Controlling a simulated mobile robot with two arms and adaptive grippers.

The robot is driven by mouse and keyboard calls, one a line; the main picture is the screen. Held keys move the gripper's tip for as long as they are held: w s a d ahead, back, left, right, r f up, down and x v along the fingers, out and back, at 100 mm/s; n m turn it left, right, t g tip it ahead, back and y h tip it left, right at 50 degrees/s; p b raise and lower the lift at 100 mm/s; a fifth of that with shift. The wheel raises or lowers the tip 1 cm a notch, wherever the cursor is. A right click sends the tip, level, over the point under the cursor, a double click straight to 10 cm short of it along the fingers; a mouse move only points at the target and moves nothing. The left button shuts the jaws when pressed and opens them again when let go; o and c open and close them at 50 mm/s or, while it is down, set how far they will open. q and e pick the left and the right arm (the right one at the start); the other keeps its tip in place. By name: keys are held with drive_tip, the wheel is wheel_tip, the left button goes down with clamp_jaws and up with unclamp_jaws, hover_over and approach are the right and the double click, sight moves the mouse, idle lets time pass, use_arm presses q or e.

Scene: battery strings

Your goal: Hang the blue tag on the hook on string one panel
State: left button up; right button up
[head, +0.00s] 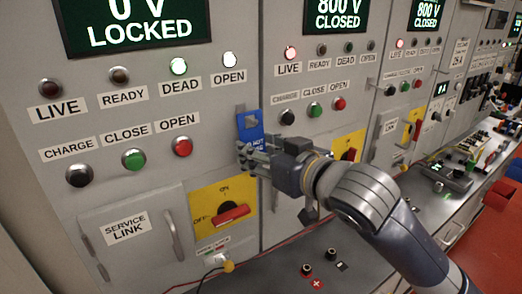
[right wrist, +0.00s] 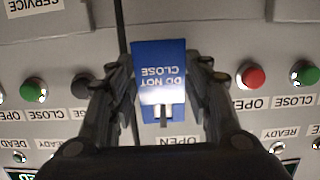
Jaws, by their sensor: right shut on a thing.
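The blue tag (head: 249,124), marked DO NOT CLOSE, is upright against the right edge of the left panel (head: 135,190), which reads 0 V LOCKED. My right gripper (head: 247,158) is shut on the tag's lower part. In the right wrist view the picture is upside down, and the tag (right wrist: 158,62) sits between the fingers (right wrist: 160,85). A small grey hook (right wrist: 164,115) shows at the tag's slotted end; whether it passes through the slot I cannot tell. My left gripper is not in view.
A red rotary switch (head: 231,216) on a yellow plate is below the tag. Push buttons, including a red one (head: 182,146), are to its left. The service link door (head: 128,238) has a protruding handle. A bench (head: 350,262) with terminals runs along below.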

drive_tip(key=o, duration=1)
